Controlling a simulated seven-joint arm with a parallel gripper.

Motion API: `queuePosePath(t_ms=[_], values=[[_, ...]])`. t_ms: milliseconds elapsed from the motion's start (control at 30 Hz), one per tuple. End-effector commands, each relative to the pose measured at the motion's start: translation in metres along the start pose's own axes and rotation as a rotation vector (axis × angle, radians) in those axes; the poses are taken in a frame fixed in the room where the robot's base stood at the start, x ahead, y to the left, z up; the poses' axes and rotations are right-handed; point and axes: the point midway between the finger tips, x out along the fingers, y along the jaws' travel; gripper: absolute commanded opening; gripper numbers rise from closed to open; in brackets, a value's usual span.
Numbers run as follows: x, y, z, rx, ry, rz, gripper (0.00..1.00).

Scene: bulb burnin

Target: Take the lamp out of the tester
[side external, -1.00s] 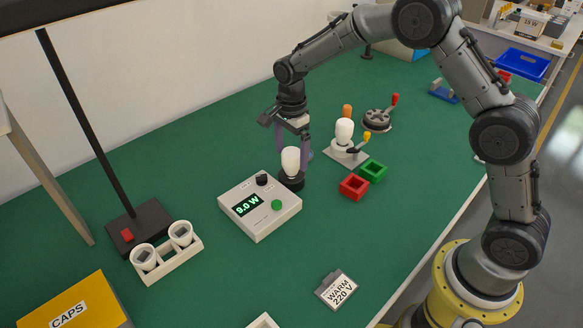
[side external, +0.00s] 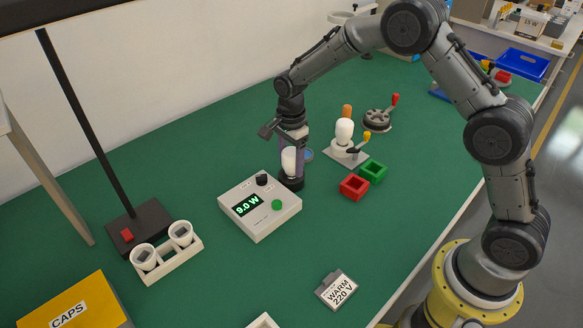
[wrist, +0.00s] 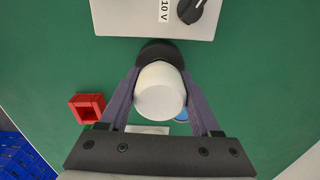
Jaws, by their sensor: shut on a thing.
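The white lamp (side external: 289,160) stands upright in the black socket (side external: 291,182) at the back right edge of the tester (side external: 262,222). The tester's display reads 9.0 W. My gripper (side external: 296,163) points down over the lamp, with its fingers on either side of it. In the wrist view my gripper (wrist: 160,100) is shut on the lamp (wrist: 160,92), seen from above. The black socket (wrist: 160,54) shows behind the lamp there. The lamp's base is hidden.
A red square holder (side external: 354,187) and a green one (side external: 372,171) stand to the right. A second white lamp (side external: 344,131) sits on a lever clamp behind them. A white rack with two cups (side external: 168,261) is at left. A WARM 220 V block (side external: 336,290) lies in front.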

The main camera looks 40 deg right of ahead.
Motion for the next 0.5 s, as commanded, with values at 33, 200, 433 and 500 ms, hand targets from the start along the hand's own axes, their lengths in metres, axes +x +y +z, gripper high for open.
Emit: queuePosePath(t_ms=[33, 200, 433, 500], values=[[-0.001, 0.0, 0.0, 0.0, 0.0, -0.001, 0.11], [-0.001, 0.0, 0.0, 0.0, 0.0, -0.001, 0.11], [-0.01, -0.001, 0.0, 0.0, -0.001, -0.005, 0.11], [-0.017, -0.001, 0.0, 0.0, -0.001, -0.005, 0.11]])
